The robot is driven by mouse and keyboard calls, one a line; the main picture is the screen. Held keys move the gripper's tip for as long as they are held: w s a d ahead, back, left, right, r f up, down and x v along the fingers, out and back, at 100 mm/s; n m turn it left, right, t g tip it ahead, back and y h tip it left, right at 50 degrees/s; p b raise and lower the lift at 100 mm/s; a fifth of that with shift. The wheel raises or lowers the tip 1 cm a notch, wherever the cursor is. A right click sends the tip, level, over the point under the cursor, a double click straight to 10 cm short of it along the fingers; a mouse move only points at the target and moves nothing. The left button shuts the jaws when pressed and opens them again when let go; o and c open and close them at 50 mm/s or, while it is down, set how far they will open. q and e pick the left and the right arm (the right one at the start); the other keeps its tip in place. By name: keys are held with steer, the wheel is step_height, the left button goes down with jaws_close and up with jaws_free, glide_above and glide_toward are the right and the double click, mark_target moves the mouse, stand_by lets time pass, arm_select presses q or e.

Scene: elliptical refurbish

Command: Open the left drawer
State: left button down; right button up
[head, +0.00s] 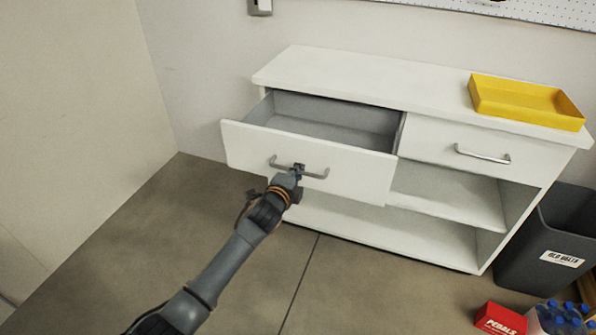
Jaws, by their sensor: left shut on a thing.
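The left drawer (330,173) of the white cabinet (350,79) is pulled well out, and its grey inside (325,120) shows empty where I can see it. Its metal bar handle (316,175) is on the front panel. My left gripper (298,170) is shut on the middle of this handle, with my arm reaching up from the lower left in the head view. The fingertips hide a small part of the bar. My right gripper is not in view.
The right drawer (470,148) is closed, above open shelves (445,195). A yellow tray (480,103) sits on the cabinet top. A dark bin (530,245), a red box (500,320) and blue-capped bottles (565,318) stand at right. The floor at left is clear.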

arm_select(q)
steer(key=c, duration=1.4)
jaws_free()
steer(key=shift+s, duration=0.1)
steer(key=v, duration=1.2)
